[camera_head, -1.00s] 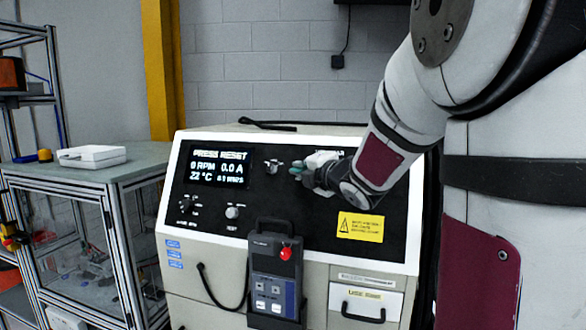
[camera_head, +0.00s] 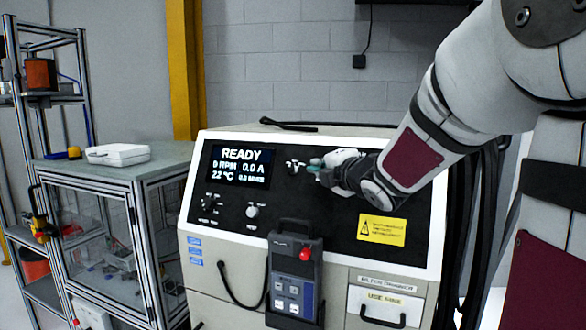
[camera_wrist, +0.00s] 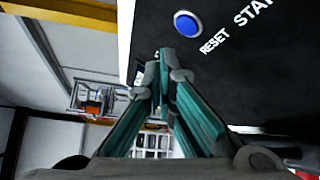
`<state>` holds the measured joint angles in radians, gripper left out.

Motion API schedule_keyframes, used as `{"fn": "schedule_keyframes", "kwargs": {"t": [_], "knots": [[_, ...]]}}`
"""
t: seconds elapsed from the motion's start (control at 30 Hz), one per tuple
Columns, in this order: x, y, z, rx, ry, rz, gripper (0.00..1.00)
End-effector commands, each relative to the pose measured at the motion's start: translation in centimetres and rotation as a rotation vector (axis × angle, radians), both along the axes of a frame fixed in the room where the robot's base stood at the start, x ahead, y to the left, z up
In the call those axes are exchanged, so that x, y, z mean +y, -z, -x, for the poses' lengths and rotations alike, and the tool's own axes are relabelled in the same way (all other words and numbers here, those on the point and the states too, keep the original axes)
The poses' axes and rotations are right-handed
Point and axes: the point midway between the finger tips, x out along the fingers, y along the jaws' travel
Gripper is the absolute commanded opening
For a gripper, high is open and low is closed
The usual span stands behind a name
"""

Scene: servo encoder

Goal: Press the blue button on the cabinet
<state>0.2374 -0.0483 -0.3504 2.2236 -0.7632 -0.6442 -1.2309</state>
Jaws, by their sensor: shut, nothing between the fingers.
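The cabinet (camera_head: 350,235) has a black sloping front panel and a lit display (camera_head: 241,167) reading READY, 0 RPM, 0.0 A and 22 °C. In the wrist view, the blue button (camera_wrist: 188,24) is round, with a pale ring, beside the printed word RESET. My gripper (camera_wrist: 163,62) is shut and empty; its green-sided fingers meet just below and left of the button in that picture, with a visible gap in the image. In the head view, my gripper (camera_head: 314,168) is at the panel's upper middle, right of the display. I cannot make out the blue button there.
A handheld control unit (camera_head: 294,278) with a red knob hangs on the cabinet front. A knob (camera_head: 252,211) sits below the display. A glass-sided bench (camera_head: 100,235) with a white case (camera_head: 118,154) stands left. A yellow post (camera_head: 183,75) rises behind.

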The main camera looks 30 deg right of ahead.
Motion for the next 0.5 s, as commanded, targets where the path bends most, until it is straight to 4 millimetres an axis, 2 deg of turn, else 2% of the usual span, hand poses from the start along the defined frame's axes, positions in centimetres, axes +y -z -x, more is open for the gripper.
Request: {"fn": "schedule_keyframes", "kwargs": {"t": [0.5], "knots": [[2.9,-1.7,2.3,0.0,0.0,0.0,0.0]]}}
